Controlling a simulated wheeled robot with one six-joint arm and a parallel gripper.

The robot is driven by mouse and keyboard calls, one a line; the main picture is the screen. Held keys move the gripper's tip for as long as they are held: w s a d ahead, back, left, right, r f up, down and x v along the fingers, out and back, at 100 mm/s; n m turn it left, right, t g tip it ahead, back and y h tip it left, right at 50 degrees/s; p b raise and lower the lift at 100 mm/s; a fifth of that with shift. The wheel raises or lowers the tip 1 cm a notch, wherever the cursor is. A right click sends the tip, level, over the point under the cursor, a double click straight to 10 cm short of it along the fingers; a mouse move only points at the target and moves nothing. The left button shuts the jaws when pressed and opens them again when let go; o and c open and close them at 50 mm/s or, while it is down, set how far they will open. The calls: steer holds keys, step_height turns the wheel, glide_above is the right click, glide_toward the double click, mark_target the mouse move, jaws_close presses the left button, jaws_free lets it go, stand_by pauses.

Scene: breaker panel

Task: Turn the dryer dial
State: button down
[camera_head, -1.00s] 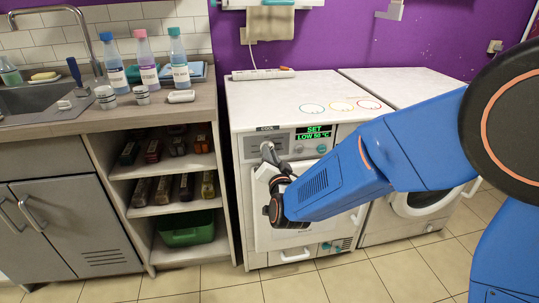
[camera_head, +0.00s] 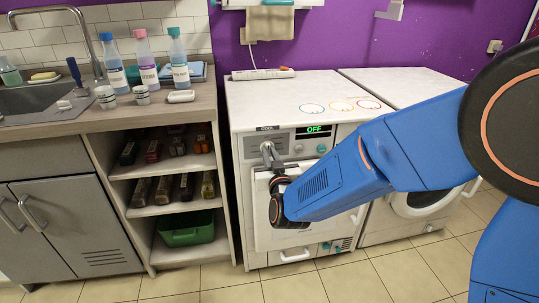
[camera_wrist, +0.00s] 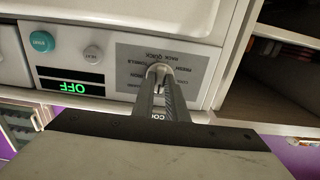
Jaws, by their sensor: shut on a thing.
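The dryer (camera_head: 250,185) is the white machine beside the shelf unit. Its display (camera_head: 314,129) reads OFF in green; the display also shows upside down in the wrist view (camera_wrist: 72,87). The dial (camera_wrist: 158,70) sits on a grey label plate (camera_wrist: 190,62) with printed programme names. My gripper (camera_wrist: 160,80) is shut on the dial, with its fingers covering most of it. In the head view my gripper (camera_head: 268,152) reaches the left part of the dryer's control panel. The dial's pointer direction is hidden.
A teal button (camera_wrist: 42,42) and a grey button (camera_wrist: 93,54) sit beside the plate. A second white machine (camera_head: 410,90) stands right of the dryer. The counter (camera_head: 60,128) and open shelves (camera_head: 170,168) stand to the left.

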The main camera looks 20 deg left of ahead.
steer(key=shift+f, duration=0.1)
stand_by(0.3)
steer(key=c, duration=1.8)
jaws_free()
steer(key=shift+o, duration=0.2)
